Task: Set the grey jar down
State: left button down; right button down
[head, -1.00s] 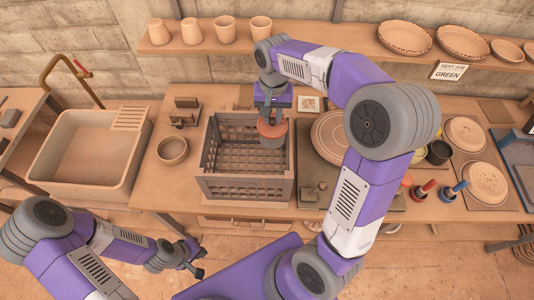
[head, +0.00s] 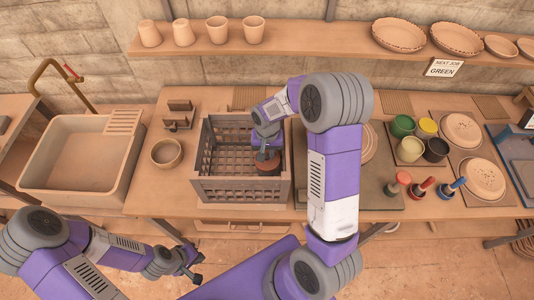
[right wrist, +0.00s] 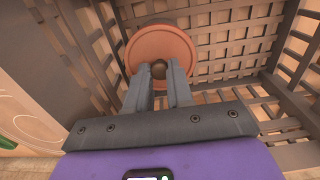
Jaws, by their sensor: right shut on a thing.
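The grey jar (head: 267,169) has a round terracotta lid with a small dark knob. It is inside the grey slatted crate (head: 240,196), toward its right side. My right gripper (head: 267,155) is shut on the lid's knob from above. In the right wrist view the lid (right wrist: 146,46) faces the camera, with the fingers (right wrist: 159,72) on either side of the knob. The jar's body is mostly hidden under the lid, and I cannot tell whether its base touches the crate floor. My left gripper (head: 191,263) is low in front of the table, away from the crate; its fingers are too small to judge.
The crate's left part is empty. A bowl (head: 166,153) stands left of the crate, beside the sink (head: 80,160). My right arm crosses the area right of the crate. Several glaze cups (head: 410,149) and handled tools (head: 421,189) stand further right.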

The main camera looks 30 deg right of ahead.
jog(key=shift+f, duration=0.5)
jog(key=c, duration=1)
grip_release()
jog(key=shift+f, duration=0.1)
jog(key=shift+r, duration=0.2)
notch_tip(320, 180, up, 12)
jog(key=shift+p, duration=0.45)
